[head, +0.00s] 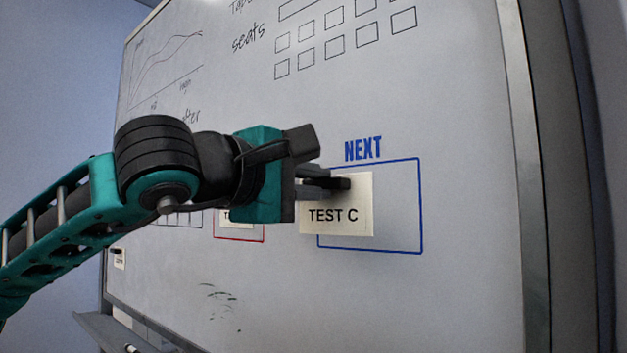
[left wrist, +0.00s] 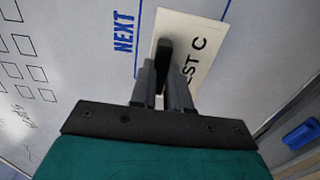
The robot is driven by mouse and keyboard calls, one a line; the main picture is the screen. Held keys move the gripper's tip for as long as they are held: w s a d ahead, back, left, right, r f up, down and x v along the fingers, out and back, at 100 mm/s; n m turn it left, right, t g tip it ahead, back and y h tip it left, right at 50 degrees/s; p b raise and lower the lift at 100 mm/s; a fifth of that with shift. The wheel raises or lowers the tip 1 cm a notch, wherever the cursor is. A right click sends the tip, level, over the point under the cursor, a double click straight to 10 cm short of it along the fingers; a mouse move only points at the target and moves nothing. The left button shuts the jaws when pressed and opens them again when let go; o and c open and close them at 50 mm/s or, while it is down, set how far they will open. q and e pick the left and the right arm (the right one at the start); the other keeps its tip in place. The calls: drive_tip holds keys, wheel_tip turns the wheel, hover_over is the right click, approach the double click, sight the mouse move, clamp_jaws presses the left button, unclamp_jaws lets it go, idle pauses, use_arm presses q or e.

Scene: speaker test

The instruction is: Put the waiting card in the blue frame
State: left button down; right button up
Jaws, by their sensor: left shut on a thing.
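A white card reading "TEST C" (head: 345,226) is at the left part of the blue frame (head: 421,205) headed "NEXT". In the head view it overlaps the frame's left line, and its left edge sticks out past it. The card also shows in the left wrist view (left wrist: 206,68), its lettering partly hidden by my fingers. My left gripper (head: 338,184) is shut on the card by a dark grip piece on its face. I cannot tell whether the card touches the board. My right gripper is in neither view.
The whiteboard (head: 470,120) carries drawn seats above. A red frame (head: 240,240) with another card is left of the blue one, partly behind my arm. A small card (head: 119,258) is at the lower left. A tray (head: 115,330) runs below. A blue object (left wrist: 301,135) shows at right.

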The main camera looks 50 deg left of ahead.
use_arm(q)
drive_tip(key=shift+w+a+p, duration=0.15)
drive_tip(key=shift+w+p, duration=0.4)
drive_tip(key=shift+w, duration=0.55)
drive_tip(key=shift+w+a+p, duration=0.1)
drive_tip(key=shift+w+p, duration=0.4)
drive_tip(key=shift+w, duration=0.55)
drive_tip(key=shift+w+a, duration=0.15)
drive_tip(key=shift+w, duration=1.15)
drive_tip(key=shift+w, duration=0.5)
drive_tip(key=c, duration=0.6)
unclamp_jaws()
